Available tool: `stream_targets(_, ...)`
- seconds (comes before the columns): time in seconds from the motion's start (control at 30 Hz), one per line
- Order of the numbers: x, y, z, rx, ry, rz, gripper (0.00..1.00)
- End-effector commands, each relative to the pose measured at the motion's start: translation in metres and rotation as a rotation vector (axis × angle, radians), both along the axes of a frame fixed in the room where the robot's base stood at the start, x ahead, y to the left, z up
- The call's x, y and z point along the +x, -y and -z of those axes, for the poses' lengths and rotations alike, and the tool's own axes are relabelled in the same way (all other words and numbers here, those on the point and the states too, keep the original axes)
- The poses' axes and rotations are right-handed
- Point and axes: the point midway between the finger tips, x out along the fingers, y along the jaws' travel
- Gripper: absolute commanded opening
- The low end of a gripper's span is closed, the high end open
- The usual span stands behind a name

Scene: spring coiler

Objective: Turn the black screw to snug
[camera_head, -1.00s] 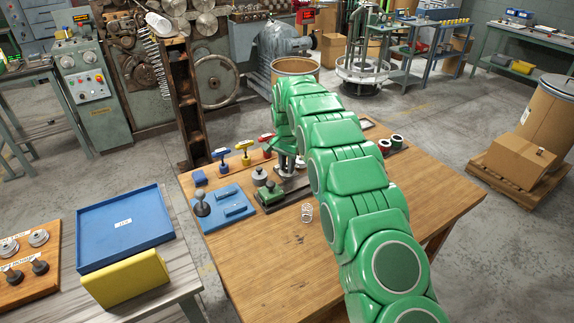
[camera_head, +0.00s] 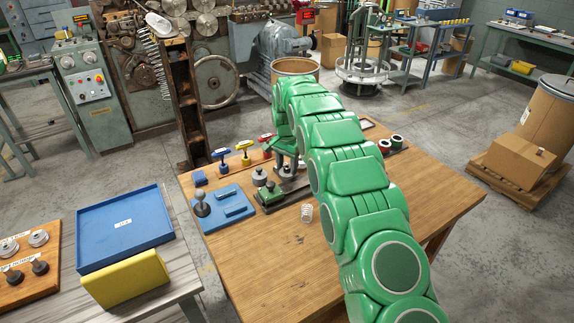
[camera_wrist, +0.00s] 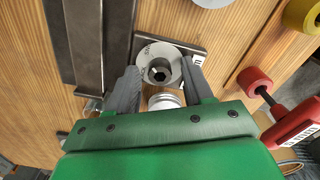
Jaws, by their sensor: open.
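The black screw (camera_wrist: 160,74) shows in the wrist view as a dark head in the middle of a pale grey round disc (camera_wrist: 148,60). The disc lies on a dark plate on the wooden bench. My gripper (camera_wrist: 161,66) is open, with one finger left of the screw and the other right of it. Gaps show between the fingers and the screw head. A silvery round part (camera_wrist: 164,101) sits between the fingers, nearer the palm. In the head view my green arm hides most of the gripper, and I cannot make out the screw there.
A red-handled tool (camera_wrist: 257,80) lies close to the right of my gripper, and dark metal bars (camera_wrist: 83,35) lie to its left. In the head view a blue fixture plate (camera_head: 226,208) and a small spring (camera_head: 307,212) are on the bench (camera_head: 262,262). The bench front is mostly clear.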

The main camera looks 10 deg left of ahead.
Motion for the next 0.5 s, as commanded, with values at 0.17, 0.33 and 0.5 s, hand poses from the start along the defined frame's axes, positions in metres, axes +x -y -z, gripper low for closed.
stream_targets(0.17, 0.001, 0.0, -0.008, 0.001, 0.003, 0.0, 0.51)
stream_targets(0.33, 0.001, 0.0, -0.028, 0.002, 0.004, 0.0, 0.51)
stream_targets(0.5, 0.001, 0.0, -0.054, 0.002, 0.004, 0.0, 0.51)
